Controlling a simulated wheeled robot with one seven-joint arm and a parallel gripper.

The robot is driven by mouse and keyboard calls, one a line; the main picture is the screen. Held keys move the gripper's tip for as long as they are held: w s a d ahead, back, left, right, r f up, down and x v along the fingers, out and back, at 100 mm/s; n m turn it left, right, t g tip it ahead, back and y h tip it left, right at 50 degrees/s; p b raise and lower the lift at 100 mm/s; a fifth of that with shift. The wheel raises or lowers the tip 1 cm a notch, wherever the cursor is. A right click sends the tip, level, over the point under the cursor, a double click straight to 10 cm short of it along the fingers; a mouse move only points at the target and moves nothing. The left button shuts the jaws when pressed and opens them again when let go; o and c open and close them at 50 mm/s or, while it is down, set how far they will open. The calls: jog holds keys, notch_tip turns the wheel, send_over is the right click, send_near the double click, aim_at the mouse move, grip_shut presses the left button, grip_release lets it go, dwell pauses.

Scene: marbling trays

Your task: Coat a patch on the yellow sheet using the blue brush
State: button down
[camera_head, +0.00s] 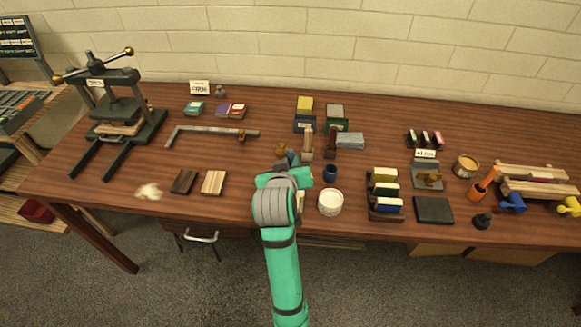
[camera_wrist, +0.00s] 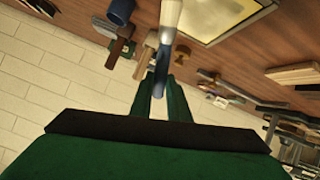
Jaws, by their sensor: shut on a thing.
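My gripper (camera_wrist: 163,84) is shut on the blue brush (camera_wrist: 167,52) in the wrist view. The brush has a blue handle between my fingers and a broad pale end (camera_wrist: 171,13) pointing to the top of the picture. The yellow sheet (camera_wrist: 222,14) lies at the top of the wrist view, in a dark-edged frame, just right of the pale end. I cannot tell whether the brush touches the sheet. In the head view, my arm hides most of the brush and the sheet.
A blue cup (camera_head: 330,173) and a white tub (camera_head: 330,203) stand right of my gripper. Two small blocks (camera_head: 213,183) lie to the left. A press (camera_head: 118,108) stands at far left.

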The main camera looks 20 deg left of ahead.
jog(key=shift+r, duration=2)
jog(key=shift+r, duration=0.1)
notch_tip(320, 180, up, 2)
jog(key=shift+w+r, duration=0.1)
jog(key=shift+r, duration=0.3)
jog(key=shift+s+a, duration=0.1)
jog(key=shift+s, duration=0.1)
jog(key=shift+w, duration=0.1)
